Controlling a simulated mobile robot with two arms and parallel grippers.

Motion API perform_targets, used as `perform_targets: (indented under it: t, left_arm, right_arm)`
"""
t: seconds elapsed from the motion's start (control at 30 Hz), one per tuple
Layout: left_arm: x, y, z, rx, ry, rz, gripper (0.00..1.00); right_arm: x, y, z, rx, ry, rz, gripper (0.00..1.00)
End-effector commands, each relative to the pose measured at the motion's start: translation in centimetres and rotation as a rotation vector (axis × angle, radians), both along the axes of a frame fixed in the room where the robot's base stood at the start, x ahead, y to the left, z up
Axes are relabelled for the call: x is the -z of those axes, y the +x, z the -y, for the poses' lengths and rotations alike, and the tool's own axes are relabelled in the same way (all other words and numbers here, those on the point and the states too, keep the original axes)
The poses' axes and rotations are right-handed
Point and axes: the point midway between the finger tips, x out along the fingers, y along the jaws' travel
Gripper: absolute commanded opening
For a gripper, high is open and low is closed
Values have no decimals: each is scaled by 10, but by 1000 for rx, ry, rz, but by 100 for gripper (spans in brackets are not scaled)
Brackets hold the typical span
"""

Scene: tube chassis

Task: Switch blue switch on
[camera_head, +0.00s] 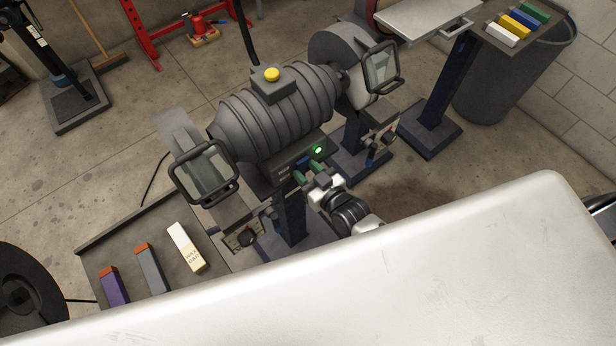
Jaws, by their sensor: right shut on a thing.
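The blue switch (303,161) sits on the front panel of the grey bench grinder's base, left of a lit green light (318,150). My right gripper (307,171) is at this panel, its green-tipped fingers right at the switch. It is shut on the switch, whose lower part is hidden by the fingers. The switch's exact position is too small to tell. My left gripper is not in view.
The ribbed bench grinder (280,108) stands on a blue pedestal with clear guards on both sides. A tray (120,232) with several coloured bars is at the left. A light-topped stand (425,18) is at the back right.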

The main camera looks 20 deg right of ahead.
Motion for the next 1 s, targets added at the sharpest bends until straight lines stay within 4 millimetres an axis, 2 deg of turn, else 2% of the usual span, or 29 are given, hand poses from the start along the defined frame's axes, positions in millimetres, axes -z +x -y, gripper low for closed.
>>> perform_targets:
  t: [0.03, 0.37, 0.4, 0.57, 0.87, 1.0]
  left_arm:
    - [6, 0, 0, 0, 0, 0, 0]
    - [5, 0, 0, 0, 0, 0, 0]
    - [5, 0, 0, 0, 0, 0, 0]
    - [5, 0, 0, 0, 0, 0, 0]
    - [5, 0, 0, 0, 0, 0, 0]
    - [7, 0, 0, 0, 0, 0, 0]
  right_arm:
    - [4, 0, 0, -1, 2, 10, 15]
    - [1, -1, 0, -1, 6, 20, 15]
    - [1, -1, 0, -1, 6, 20, 40]
    - [1, -1, 0, -1, 6, 20, 64]
    - [1, -2, 1, -1, 7, 20, 64]
    - [0, -16, 5, -1, 7, 18, 64]
